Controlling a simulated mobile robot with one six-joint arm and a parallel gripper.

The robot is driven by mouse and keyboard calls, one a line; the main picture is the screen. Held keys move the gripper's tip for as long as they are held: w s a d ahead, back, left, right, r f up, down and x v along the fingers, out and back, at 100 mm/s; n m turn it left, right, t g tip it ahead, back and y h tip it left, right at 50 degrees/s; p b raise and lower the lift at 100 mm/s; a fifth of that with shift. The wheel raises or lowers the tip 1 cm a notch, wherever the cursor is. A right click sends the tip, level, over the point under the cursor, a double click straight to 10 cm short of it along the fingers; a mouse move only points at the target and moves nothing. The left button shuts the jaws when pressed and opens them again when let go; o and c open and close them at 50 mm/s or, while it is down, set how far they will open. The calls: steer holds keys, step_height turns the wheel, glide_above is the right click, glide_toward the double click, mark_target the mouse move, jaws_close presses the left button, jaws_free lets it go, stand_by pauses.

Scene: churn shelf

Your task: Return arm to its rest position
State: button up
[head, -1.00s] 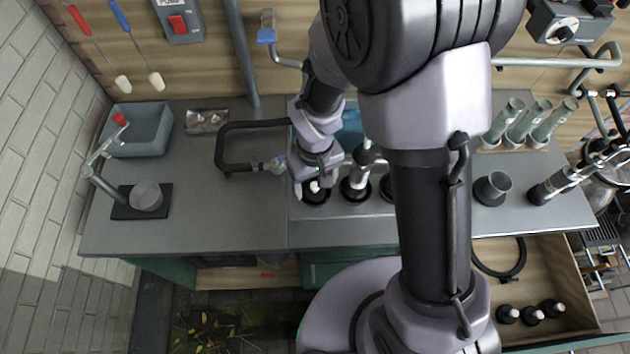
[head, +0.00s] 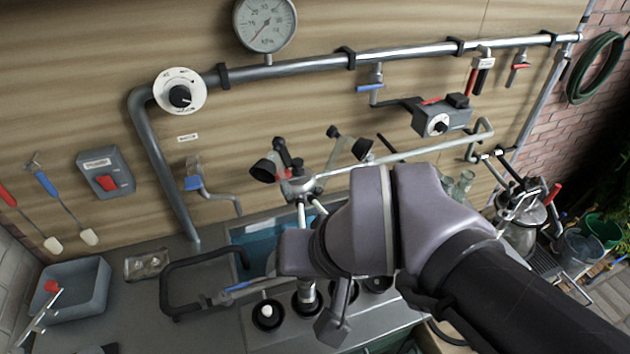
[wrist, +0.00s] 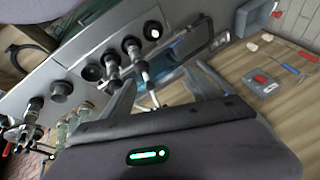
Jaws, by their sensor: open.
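My gripper (wrist: 166,82) shows in the wrist view, its two grey fingers spread well apart. Nothing is held between them. Behind the gap I see the counter, its black round sockets and the grey sink frame, at some distance. In the head view my arm (head: 370,225) is folded, its pale joints in front of the middle of the counter and the wall. The gripper is mostly hidden there by the arm links, so its exact height over the counter cannot be told.
The counter holds a grey basin (head: 78,290), a black tubular frame (head: 170,295) and several black sockets (head: 268,314). A branched metal fixture (head: 300,187) stands close behind my arm. A pipe (head: 310,65), a gauge (head: 265,22) and a switch box (head: 106,172) are on the wall.

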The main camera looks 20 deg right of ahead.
steer(key=shift+s+d+r+m+t, duration=0.15)
steer(key=shift+s+r+m+t, duration=0.2)
steer(key=shift+s, duration=0.2)
step_height(320, 180, down, 10)
steer(key=b, duration=1)
steer(key=shift+f, duration=0.1)
